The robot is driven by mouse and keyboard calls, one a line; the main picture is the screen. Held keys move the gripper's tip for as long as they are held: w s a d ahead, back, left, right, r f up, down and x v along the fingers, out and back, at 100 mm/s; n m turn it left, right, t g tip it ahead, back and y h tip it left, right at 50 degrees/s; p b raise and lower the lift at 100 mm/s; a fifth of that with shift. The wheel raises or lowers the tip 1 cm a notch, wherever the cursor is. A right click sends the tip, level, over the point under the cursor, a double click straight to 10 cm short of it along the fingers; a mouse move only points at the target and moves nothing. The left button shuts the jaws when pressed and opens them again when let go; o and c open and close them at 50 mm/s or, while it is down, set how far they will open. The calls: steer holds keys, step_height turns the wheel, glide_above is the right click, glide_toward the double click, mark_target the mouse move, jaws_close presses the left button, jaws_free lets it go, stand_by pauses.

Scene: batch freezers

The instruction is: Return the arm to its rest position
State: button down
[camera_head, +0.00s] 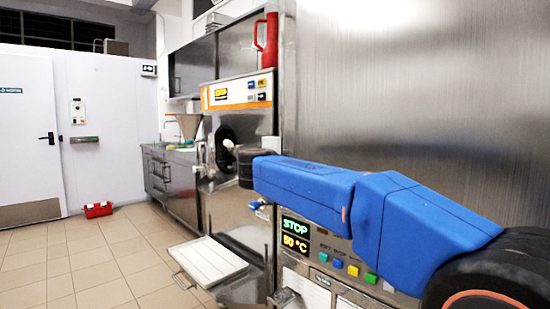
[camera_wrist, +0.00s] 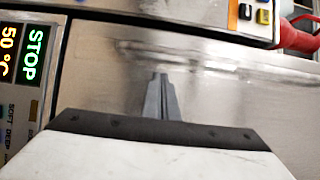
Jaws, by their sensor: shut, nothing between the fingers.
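My arm (camera_head: 330,190) is blue and reaches from the lower right toward the left, in front of a steel machine, in the head view. My gripper (camera_wrist: 161,78) shows in the wrist view with its two grey fingers together and nothing between them. The fingers point toward a bare steel surface (camera_wrist: 220,95); I cannot tell how far away it is. In the head view the arm hides the gripper's fingertips.
A control panel (camera_head: 325,247) with a lit STOP and 50 °C display is close below my arm. A red jug (camera_head: 267,40) stands on the machine with the orange-edged panel (camera_head: 237,92). A white tray (camera_head: 208,262) sticks out low. The tiled floor (camera_head: 80,265) at left is mostly clear.

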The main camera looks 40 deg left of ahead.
steer(key=a+v, duration=0.1)
steer(key=v, duration=0.7)
steer(key=w+d+r+n+y, duration=0.2)
steer(key=w+d+r+n, duration=0.15)
steer(key=d, duration=0.45)
steer(key=w+d+r+n+y, duration=0.2)
steer(key=w+d, duration=0.2)
steer(key=d, duration=0.4)
steer(key=s+d+f+n+g, duration=0.1)
steer(key=d+f+n+g, duration=0.15)
steer(key=d, duration=0.65)
steer(key=s+d+f+n+g, duration=0.1)
steer(key=d+n, duration=0.2)
steer(key=d, duration=0.6)
steer(key=s+d+f+n+g+h, duration=0.2)
steer(key=s+d+f, duration=0.5)
steer(key=d+f, duration=0.4)
steer(key=s+d+f+n+g+h, duration=0.2)
steer(key=s+d+f, duration=0.55)
steer(key=d, duration=0.65)
steer(key=s+d+f+g+h, duration=0.5)
steer(key=s+d+f, duration=1.3)
steer(key=s+f, duration=0.1)
steer(key=shift+f, duration=0.75)
